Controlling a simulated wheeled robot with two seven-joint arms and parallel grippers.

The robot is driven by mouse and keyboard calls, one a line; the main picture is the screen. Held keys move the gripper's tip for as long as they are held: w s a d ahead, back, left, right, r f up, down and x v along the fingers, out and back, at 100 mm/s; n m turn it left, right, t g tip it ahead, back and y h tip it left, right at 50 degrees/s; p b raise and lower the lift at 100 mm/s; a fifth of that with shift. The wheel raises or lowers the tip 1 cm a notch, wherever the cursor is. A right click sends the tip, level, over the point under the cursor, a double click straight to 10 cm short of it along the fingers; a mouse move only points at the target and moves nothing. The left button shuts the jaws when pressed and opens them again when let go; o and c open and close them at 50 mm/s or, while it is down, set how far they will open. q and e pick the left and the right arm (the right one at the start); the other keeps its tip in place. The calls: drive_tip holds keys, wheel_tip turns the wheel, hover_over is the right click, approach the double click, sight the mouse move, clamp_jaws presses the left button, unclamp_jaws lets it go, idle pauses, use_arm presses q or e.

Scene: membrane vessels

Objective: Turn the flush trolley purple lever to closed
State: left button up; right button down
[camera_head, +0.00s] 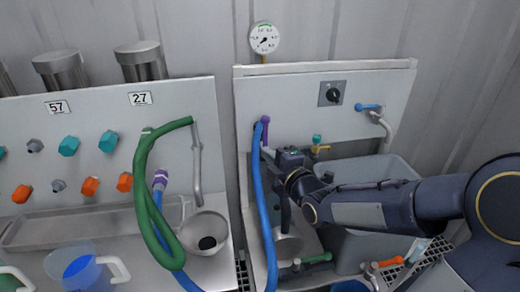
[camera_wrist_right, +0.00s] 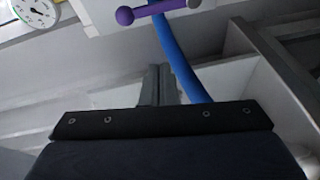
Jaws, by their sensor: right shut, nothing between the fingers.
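The purple lever (camera_head: 265,121) sits on the left part of the flush trolley's back panel (camera_head: 300,95), at the top of a blue hose (camera_head: 258,185). In the right wrist view the purple lever (camera_wrist_right: 150,11) lies nearly level at the top edge, with a round purple knob at its left end. My right gripper (camera_head: 269,155) is below the lever in the head view, close to the blue hose. In the wrist view its fingers (camera_wrist_right: 158,84) are together and empty, apart from the lever. My left gripper is not in view.
A blue lever (camera_head: 368,106) and a black knob (camera_head: 332,93) are on the panel's right. A gauge (camera_head: 264,38) stands above it. A grey tub (camera_head: 395,165) is behind my right arm. A green hose (camera_head: 143,190) hangs at the left bench.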

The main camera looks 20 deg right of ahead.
sight(265, 135)
drive_tip(key=w+d+n+p, duration=0.1)
drive_tip(key=w+d, duration=0.1)
drive_tip(key=w, duration=0.7)
drive_tip(key=shift+w+d+n+t+p, duration=0.25)
drive_tip(key=shift+w+n+t+p, duration=0.05)
drive_tip(key=shift+w+t, duration=0.1)
